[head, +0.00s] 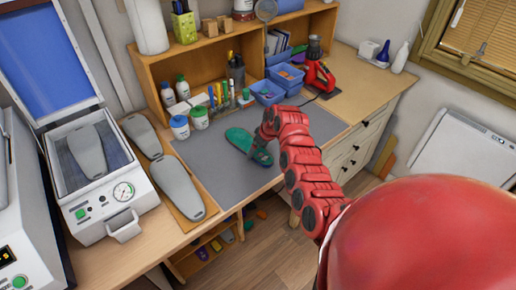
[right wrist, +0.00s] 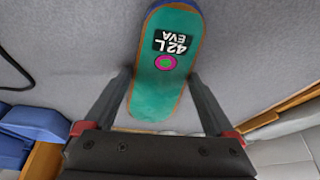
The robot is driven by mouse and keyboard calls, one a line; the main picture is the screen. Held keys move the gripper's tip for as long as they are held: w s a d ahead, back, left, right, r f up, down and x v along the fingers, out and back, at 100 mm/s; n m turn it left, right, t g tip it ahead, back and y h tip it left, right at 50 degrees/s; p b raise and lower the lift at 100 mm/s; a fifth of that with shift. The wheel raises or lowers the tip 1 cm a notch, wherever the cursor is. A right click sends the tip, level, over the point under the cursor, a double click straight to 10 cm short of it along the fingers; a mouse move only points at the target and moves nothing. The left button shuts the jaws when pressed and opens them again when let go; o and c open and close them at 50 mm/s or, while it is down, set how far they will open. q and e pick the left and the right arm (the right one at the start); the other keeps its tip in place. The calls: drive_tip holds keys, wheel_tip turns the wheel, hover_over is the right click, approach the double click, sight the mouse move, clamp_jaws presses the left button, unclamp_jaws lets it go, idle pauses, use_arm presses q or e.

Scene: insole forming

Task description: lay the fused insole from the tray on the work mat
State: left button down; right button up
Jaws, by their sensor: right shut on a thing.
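The fused insole (head: 240,139) is a teal-green sole with a tan edge, over the grey work mat (head: 205,160) in the head view. In the right wrist view the insole (right wrist: 166,85) shows a dark "42 L EVA" label and a magenta ring. My right gripper (head: 262,148) is shut on the insole, with one finger along each long side. In the right wrist view the gripper (right wrist: 160,80) covers none of the label. I cannot tell whether the insole touches the mat or is just above it. My left gripper is not in view.
Grey foot forms (head: 177,188) lie left of the mat, beside a white press (head: 128,226) with a gauge. Bottles (head: 179,127) and blue bins (head: 267,93) stand behind the mat. A red tool (head: 320,76) stands at the back right. The mat's left and front parts are clear.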

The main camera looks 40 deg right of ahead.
drive_tip(key=shift+f, duration=0.25)
drive_tip(key=o, duration=1)
drive_tip(key=shift+r, duration=0.1)
